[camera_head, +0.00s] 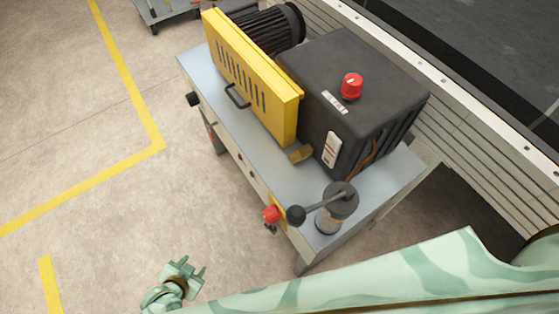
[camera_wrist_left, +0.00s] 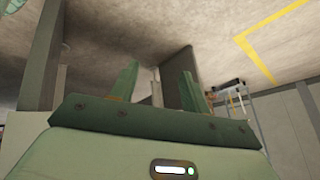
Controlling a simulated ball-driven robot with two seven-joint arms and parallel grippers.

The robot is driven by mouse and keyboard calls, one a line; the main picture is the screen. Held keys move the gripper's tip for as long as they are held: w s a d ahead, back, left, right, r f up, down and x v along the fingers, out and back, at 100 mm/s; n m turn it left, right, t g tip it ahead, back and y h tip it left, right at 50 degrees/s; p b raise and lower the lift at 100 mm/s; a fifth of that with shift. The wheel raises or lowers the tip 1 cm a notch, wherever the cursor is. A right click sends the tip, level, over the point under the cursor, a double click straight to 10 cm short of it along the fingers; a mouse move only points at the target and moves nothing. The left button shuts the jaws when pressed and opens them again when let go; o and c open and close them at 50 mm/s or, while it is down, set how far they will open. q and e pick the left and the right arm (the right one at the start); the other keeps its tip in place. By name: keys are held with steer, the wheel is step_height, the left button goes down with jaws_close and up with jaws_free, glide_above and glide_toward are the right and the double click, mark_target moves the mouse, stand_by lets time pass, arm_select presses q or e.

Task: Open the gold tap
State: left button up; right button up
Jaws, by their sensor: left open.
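A small gold-coloured block (camera_head: 300,153) sits on the grey-blue machine top, below the right end of the yellow guard and beside the black box. It is the only gold part I make out, and I cannot tell for sure that it is the tap or how it is turned. My left gripper (camera_head: 190,267) is low in the head view, over the floor to the left of the machine's front. It is open and empty, well apart from the gold block. In the left wrist view its two green fingers (camera_wrist_left: 158,88) stand apart. My right gripper is not in view.
The machine (camera_head: 400,175) carries a yellow guard (camera_head: 250,80), a black box with a red knob (camera_head: 351,86), and a lever with a black ball (camera_head: 296,215) by a clear cylinder. A red button (camera_head: 271,214) juts from its front. The floor at left is clear.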

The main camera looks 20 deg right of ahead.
arm_select(q)
steer(key=w+d+r+m+t+h+b, duration=0.1)
steer(key=w+d+r+m+t+h, duration=0.15)
steer(key=w+d+r, duration=0.5)
steer(key=m+h+b, duration=0.2)
steer(key=m+h, duration=0.5)
steer(key=m, duration=0.1)
glide_toward(291, 161)
steer(key=shift+g, duration=0.25)
steer(key=b+x, duration=0.6)
steer(key=x, duration=0.1)
steer(key=shift+w+d+f, duration=0.2)
steer(key=shift+w+d, duration=0.4)
steer(key=shift+d, duration=0.1)
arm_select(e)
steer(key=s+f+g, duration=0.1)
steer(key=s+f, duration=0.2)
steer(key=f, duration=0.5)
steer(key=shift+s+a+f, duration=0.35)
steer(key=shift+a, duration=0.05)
